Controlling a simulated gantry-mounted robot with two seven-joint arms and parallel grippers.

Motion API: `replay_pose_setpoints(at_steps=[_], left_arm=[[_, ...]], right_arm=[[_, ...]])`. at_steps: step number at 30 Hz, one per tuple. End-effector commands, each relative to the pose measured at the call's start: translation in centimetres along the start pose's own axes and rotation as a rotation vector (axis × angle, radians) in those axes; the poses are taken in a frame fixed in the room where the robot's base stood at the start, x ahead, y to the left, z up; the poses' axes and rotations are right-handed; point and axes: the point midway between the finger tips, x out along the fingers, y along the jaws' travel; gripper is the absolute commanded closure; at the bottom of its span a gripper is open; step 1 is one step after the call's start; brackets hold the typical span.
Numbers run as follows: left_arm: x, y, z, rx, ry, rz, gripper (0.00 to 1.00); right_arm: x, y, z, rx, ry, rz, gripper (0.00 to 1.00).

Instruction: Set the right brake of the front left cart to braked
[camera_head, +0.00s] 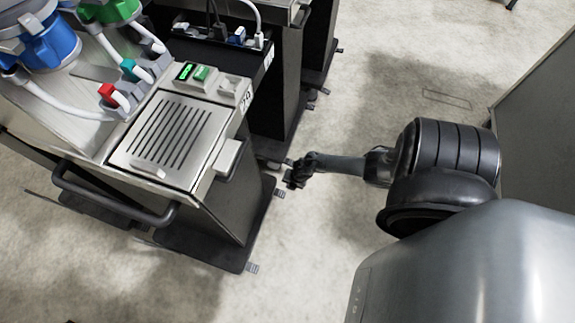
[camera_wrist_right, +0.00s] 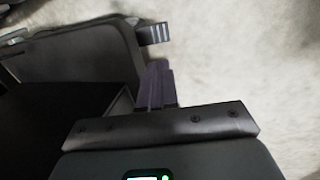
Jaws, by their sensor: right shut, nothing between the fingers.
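The nearest cart (camera_head: 215,217) stands on the left in the head view, with a slotted steel top and a dark base. Small ribbed pedals stick out at its base, one at the near corner (camera_head: 252,267) and one farther along the right side (camera_head: 280,193). My right gripper (camera_head: 293,178) is low beside the cart's right side, close to the farther pedal. In the right wrist view its fingers (camera_wrist_right: 157,85) are shut and empty, pointing toward a light ribbed pedal (camera_wrist_right: 155,34). I cannot tell whether they touch, nor the brake's setting. My left gripper is not in view.
A dark handle bar (camera_head: 115,205) runs along the cart's near side. Another cart (camera_head: 275,100) stands close behind, with more pedals (camera_head: 312,106) at its base. A grey panel (camera_head: 540,125) rises at the right. The pale floor (camera_head: 400,75) between is mostly clear.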

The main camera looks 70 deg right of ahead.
Motion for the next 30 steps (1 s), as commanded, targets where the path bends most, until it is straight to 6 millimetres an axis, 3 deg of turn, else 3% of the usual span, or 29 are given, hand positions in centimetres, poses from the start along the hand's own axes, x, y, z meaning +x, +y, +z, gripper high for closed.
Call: replay_pose_setpoints(at_steps=[1, 6, 24, 27, 30], left_arm=[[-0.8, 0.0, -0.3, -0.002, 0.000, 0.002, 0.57], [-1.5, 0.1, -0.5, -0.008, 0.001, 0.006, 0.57], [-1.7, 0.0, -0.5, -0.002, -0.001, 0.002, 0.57], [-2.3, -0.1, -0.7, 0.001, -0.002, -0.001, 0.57], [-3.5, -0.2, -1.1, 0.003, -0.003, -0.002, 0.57]], right_arm=[[-1.1, 0.0, 0.1, -0.001, -0.001, -0.001, 1.00], [-2.1, -0.1, 0.0, -0.001, -0.001, -0.001, 1.00], [-2.5, -0.1, 0.0, 0.000, 0.000, -0.002, 1.00], [-3.0, -0.9, -0.1, 0.001, 0.001, -0.014, 1.00], [-3.9, -3.0, -1.1, 0.007, 0.015, -0.042, 1.00]])
